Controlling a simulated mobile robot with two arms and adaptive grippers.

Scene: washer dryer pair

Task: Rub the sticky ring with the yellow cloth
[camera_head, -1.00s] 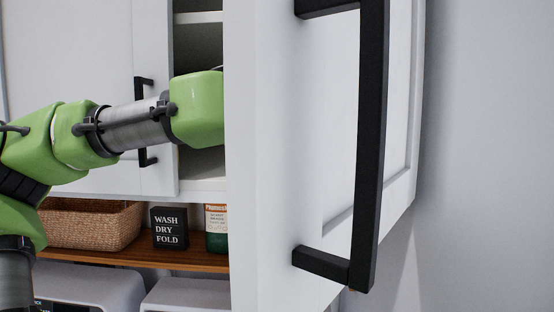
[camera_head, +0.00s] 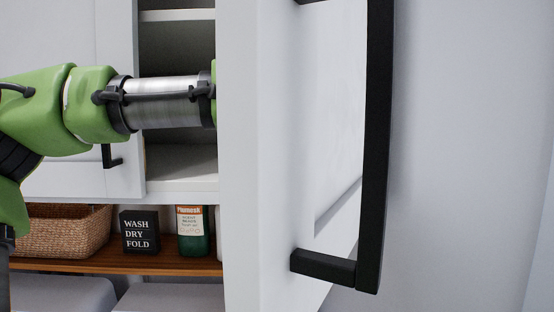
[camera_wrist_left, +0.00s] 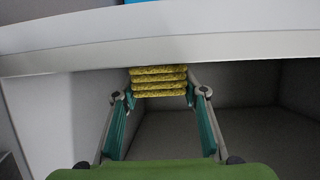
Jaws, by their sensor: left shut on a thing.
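The yellow cloth (camera_wrist_left: 159,75), a folded stack of rough-textured layers, shows in the left wrist view. My left gripper (camera_wrist_left: 160,92) is shut on it, with a teal-padded finger at each side. The cloth is held near a pale shelf edge (camera_wrist_left: 230,46) that crosses the upper part of that view. In the head view my left arm reaches in from the left, and its gripper is hidden behind the open white cabinet door (camera_head: 262,190). The sticky ring is not visible in either view. My right gripper is not in view.
The open cabinet door with its long black handle (camera_head: 376,150) fills the middle of the head view. A wooden shelf (camera_head: 100,263) below holds a wicker basket (camera_head: 62,232), a black "WASH DRY FOLD" sign (camera_head: 139,231) and a green bottle (camera_head: 194,240). A bare wall stands at right.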

